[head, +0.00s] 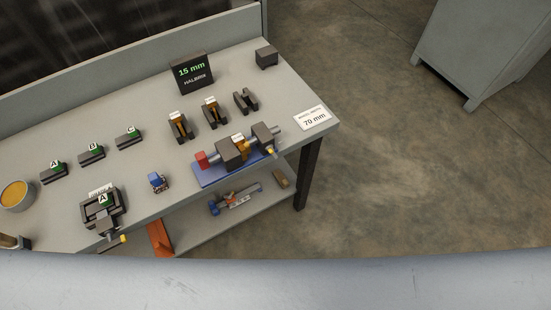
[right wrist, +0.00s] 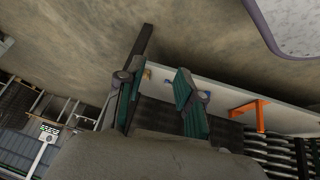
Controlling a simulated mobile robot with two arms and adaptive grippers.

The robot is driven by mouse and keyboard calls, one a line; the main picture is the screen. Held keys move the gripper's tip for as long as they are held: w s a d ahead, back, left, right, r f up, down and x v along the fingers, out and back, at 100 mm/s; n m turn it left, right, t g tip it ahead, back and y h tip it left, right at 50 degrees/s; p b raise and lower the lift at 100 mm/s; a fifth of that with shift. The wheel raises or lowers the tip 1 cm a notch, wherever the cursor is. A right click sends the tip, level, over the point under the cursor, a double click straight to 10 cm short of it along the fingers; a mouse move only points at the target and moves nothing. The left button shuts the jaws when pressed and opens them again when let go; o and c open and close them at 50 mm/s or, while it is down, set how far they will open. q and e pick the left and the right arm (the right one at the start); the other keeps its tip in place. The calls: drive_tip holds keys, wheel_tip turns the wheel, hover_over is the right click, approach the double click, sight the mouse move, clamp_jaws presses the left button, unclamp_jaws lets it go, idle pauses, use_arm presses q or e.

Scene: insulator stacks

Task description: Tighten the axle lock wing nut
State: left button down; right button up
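A blue-based fixture (head: 208,179) lies near the table's right front edge in the head view. Another yellow-tipped handle (head: 124,239) sticks out from the dark vise-like fixture at the front left. My right gripper (right wrist: 157,82) shows in the right wrist view with its two teal-padded fingers apart and nothing between them. My left gripper is in neither view.
The grey table (head: 165,205) also holds three lettered dark blocks, several dark slotted holders, a 15 mm display (head: 191,72) and a bowl (head: 16,194). A lower shelf (head: 200,236) holds tools. A grey cabinet (head: 468,55) stands apart; floor between is clear.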

drive_tip(key=w+a+r+n+t+y+b, duration=0.25)
drive_tip(key=w+a+r+t, duration=0.3)
drive_tip(key=w+r, duration=0.5)
drive_tip(key=n+t+y+b, duration=0.1)
drive_tip(key=n+t+y, duration=0.2)
drive_tip(key=t+y, duration=0.15)
approach(275, 156)
drive_tip(key=shift+m+g, duration=0.25)
drive_tip(key=shift+g, duration=0.15)
drive_tip(key=p+x, duration=0.1)
drive_tip(key=x, duration=0.8)
drive_tip(key=shift+w+a+r, duration=0.1)
drive_tip(key=shift+w+r, duration=0.05)
drive_tip(key=shift+w, duration=0.3)
drive_tip(key=shift+r, duration=0.1)
clamp_jaws()
